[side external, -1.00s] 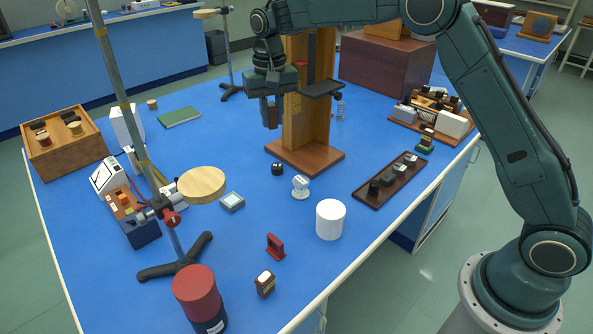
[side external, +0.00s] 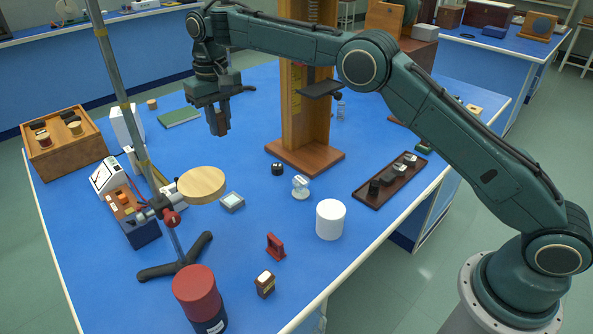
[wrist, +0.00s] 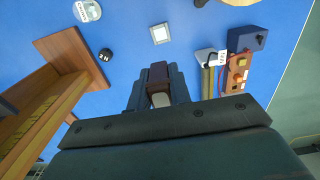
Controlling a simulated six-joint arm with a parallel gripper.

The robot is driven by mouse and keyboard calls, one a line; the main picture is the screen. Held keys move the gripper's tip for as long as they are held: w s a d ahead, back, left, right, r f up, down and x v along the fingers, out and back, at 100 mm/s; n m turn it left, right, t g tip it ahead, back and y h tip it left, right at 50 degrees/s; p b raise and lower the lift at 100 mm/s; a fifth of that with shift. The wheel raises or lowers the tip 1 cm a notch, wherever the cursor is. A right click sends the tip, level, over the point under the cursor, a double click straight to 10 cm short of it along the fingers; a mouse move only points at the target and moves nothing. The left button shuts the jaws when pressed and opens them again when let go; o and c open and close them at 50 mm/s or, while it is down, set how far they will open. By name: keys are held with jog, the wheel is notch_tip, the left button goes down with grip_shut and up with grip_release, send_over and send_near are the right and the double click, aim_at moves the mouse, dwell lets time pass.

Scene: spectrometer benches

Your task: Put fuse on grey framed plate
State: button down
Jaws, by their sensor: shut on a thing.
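My gripper (side external: 217,130) is up in the air above the left-back part of the blue bench, fingers pointing down. In the wrist view my gripper (wrist: 158,82) is shut on the fuse (wrist: 158,74), a small piece with a dark brown end and a white part. In the side view the fingers mostly hide it. The grey framed plate (side external: 232,201), a small square with a pale centre, lies flat on the bench, nearer the camera than my gripper. It also shows in the wrist view (wrist: 159,34), ahead of the fingertips and apart from them.
A wooden stand (side external: 305,155) rises right of my gripper. A round wooden disc (side external: 201,185) on a clamp stand is just left of the plate. A small black knob (side external: 277,169) and a glass-like piece (side external: 300,187) are to its right. A green book (side external: 179,117) lies behind.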

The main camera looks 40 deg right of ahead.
aim_at(233, 200)
jog(key=shift+f, duration=0.15)
notch_tip(233, 200, down, 20)
jog(key=shift+r, duration=0.15)
dwell(0.9)
jog(key=c, duration=1.3)
grip_release()
notch_tip(233, 200, up, 12)
dwell(0.3)
